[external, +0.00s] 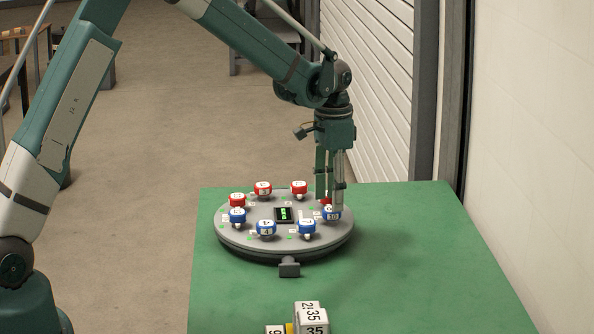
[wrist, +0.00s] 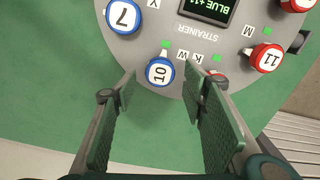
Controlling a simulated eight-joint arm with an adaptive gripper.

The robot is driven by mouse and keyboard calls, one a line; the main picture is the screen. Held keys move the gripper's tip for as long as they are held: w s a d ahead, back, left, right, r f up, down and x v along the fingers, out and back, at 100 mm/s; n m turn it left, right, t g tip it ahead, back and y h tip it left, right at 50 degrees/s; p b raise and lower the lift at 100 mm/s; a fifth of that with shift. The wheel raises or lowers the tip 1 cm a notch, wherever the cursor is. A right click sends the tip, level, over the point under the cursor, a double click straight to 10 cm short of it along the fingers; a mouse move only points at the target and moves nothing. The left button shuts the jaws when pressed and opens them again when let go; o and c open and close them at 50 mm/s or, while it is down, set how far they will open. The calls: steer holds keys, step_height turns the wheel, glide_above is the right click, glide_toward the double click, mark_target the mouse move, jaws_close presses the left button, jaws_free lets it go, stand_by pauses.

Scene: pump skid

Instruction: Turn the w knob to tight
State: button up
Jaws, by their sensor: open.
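My gripper (external: 330,204) is open, pointing down at the right side of a round grey turntable-like panel (external: 262,249). In the wrist view its fingertips (wrist: 161,88) stand either side of a blue knob marked 10 (wrist: 159,72); no contact is visible. That knob also shows below the fingers in the external view (external: 332,215). A red knob (wrist: 215,73) is partly hidden behind the right finger. Small letter tags, W among them, lie between these two knobs; I cannot tell for sure which knob W belongs to.
A blue knob 7 (wrist: 122,16) and red knob 11 (wrist: 266,57) flank the gripper; several other red and blue knobs ring the panel. A lit display (external: 284,214) sits at its centre. Numbered blocks (external: 311,318) lie at the front of the green table (external: 420,270).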

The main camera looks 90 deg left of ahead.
step_height(320, 180, up, 9)
steer(key=shift+r, duration=0.2)
stand_by(0.3)
steer(key=shift+d, duration=0.1)
stand_by(0.4)
steer(key=s+d+r+t, duration=0.15)
steer(key=d+r, duration=0.35)
steer(key=d, duration=0.6)
steer(key=s+d+r+m+t+y, duration=0.15)
steer(key=d+r, duration=0.35)
steer(key=d, duration=0.6)
steer(key=s+d+r, duration=0.2)
steer(key=d+r, duration=0.3)
steer(key=d, duration=0.6)
steer(key=s+d+f+t, duration=0.2)
steer(key=s+d, duration=0.8)
steer(key=d, duration=0.2)
steer(key=s+d+f+m+t+h, duration=0.1)
steer(key=s+d+f+t, duration=0.1)
steer(key=s+d, duration=0.8)
steer(key=shift+s+d, duration=0.4)
steer(key=shift+d, duration=1.1)
